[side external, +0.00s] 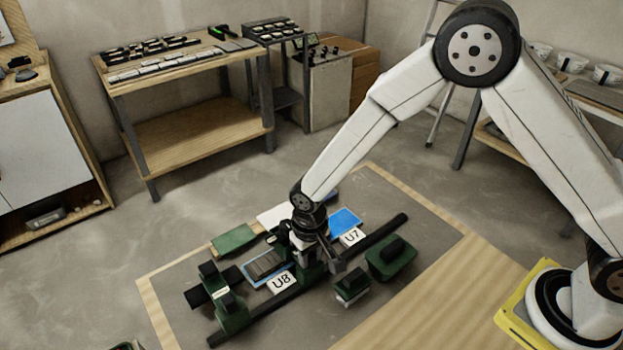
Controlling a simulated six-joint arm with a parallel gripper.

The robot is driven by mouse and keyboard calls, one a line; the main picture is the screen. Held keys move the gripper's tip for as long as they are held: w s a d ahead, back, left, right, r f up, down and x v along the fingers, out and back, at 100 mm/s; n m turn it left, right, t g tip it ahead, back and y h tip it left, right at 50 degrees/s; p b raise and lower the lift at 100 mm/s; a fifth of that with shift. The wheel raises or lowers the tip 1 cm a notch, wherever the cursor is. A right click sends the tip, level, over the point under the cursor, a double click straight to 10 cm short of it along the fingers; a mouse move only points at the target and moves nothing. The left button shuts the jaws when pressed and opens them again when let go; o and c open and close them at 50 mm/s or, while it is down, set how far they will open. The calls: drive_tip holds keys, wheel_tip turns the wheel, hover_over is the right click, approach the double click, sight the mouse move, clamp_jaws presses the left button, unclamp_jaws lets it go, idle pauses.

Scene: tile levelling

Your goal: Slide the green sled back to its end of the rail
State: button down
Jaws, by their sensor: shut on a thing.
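A dark rail (265,312) runs diagonally across the grey work area. My gripper (318,262) is low over the middle of the rail, shut on a green sled (314,276) that is mostly hidden by the fingers. A second green piece (232,312) with black knobs and a small pale label sits across the left end of the rail, beside a shorter dark bar (198,294). The rail's right end (400,219) is bare. The exact grip contact is too small to make out.
Tiles tagged U8 (281,282) and U7 (351,237) lie near the rail. A blue tile (344,221) and a green tile (233,239) lie behind. A green float (391,258) and a small black-handled block (352,287) stand on the near side.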

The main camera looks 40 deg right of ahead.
drive_tip(key=shift+w+d, duration=0.1)
drive_tip(key=shift+d, duration=13.2)
drive_tip(key=shift+c, duration=2.4)
unclamp_jaws()
drive_tip(key=shift+r, duration=0.1)
wheel_tip(320, 180, up, 7)
drive_tip(key=shift+a, duration=0.1)
drive_tip(key=s+a+r+t, duration=0.1)
drive_tip(key=s+a+r, duration=0.2)
drive_tip(key=s, duration=0.3)
drive_tip(key=s+a+r+t, duration=0.1)
drive_tip(key=s+a+r, duration=0.2)
drive_tip(key=s+a, duration=0.2)
drive_tip(key=shift+s+a+r+t, duration=0.2)
drive_tip(key=shift+s+t, duration=0.1)
drive_tip(key=shift+s, duration=0.2)
